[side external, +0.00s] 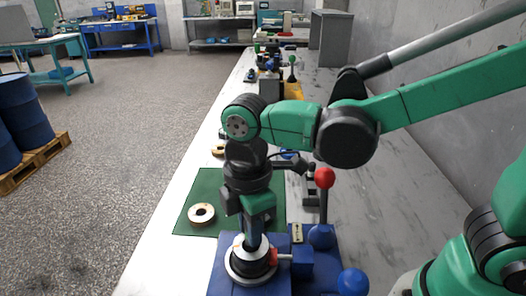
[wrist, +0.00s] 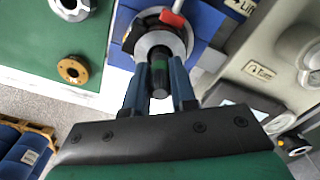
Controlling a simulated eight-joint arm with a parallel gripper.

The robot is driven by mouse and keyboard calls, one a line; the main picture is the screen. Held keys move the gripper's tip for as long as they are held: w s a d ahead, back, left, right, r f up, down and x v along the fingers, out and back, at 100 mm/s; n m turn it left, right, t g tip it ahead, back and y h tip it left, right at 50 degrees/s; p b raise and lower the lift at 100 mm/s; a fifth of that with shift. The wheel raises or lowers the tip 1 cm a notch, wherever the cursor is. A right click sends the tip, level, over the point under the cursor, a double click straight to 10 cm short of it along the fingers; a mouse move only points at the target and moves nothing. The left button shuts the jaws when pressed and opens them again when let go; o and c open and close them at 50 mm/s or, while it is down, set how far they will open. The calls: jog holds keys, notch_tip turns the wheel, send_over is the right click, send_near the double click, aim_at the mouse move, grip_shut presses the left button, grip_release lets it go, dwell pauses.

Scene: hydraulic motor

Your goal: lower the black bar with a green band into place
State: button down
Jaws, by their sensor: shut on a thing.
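My gripper (wrist: 160,82) is shut on the black bar (wrist: 160,93), which has a green band around it, in the wrist view. The bar's far end points to the middle of a silver ring holder (wrist: 143,43); whether it is inside or just above the opening I cannot tell. In the side external view my gripper (side external: 253,232) points straight down over the same ring holder (side external: 233,272), and its fingers mostly hide the bar. The holder stands on a blue base (side external: 222,282), with a red piece (side external: 274,256) at its side.
A green mat (side external: 212,183) lies behind with a pale ring part (side external: 201,206) on it. A brassy ring (wrist: 73,69) also shows in the wrist view. A red-knobbed lever (side external: 325,178) and a blue ball knob (side external: 352,282) stand close to the right of the holder.

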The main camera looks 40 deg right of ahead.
jog(key=shift+f, duration=0.45)
dwell(0.5)
jog(key=c, duration=0.6)
grip_release()
jog(key=shift+c, duration=0.2)
jog(key=shift+o, duration=0.2)
jog(key=o, duration=0.4)
jog(key=shift+r, duration=3.1)
